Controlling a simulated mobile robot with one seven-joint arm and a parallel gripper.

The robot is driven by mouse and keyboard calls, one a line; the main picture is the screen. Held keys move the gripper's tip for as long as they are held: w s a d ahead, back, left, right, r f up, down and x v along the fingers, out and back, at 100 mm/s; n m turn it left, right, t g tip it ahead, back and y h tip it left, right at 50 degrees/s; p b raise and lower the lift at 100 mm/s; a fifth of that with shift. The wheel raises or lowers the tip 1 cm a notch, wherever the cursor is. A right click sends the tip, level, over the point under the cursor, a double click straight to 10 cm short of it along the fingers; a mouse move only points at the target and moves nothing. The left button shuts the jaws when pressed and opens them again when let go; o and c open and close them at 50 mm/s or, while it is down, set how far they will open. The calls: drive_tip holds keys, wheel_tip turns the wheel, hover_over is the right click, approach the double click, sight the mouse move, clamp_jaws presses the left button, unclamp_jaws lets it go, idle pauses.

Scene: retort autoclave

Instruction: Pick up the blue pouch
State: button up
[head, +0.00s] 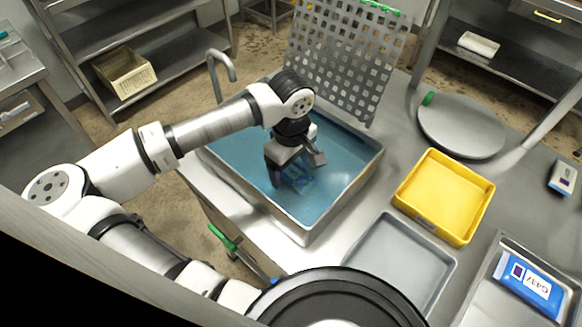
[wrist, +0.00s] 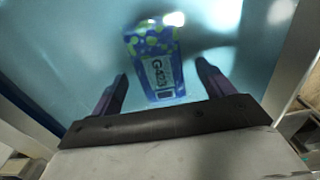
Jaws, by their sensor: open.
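A blue pouch with yellow-green dots and a white label (wrist: 158,60) lies in the blue basin, and part of it shows in the head view (head: 300,184) below my gripper. My gripper (head: 296,172) is open and points down into the basin. In the wrist view the pouch is ahead of and between the two fingers (wrist: 161,74), with no visible contact. The pouch's near end is close to the finger gap. Another blue pouch with a white label (head: 530,283) lies in a metal tray at the right.
The metal-walled basin (head: 312,236) surrounds my gripper. A perforated metal plate (head: 345,55) stands behind it. A yellow tray (head: 445,196), a grey tray (head: 400,262) and a round lid (head: 462,126) are to the right. The bench between basin and trays is clear.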

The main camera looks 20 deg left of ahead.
drive_tip(key=shift+f, duration=0.4)
drive_tip(key=shift+c, duration=0.3)
drive_tip(key=c, duration=1)
drive_tip(key=shift+r, duration=0.1)
drive_tip(key=shift+c, duration=0.2)
wheel_tip(320, 180, up, 20)
drive_tip(key=b, duration=0.4)
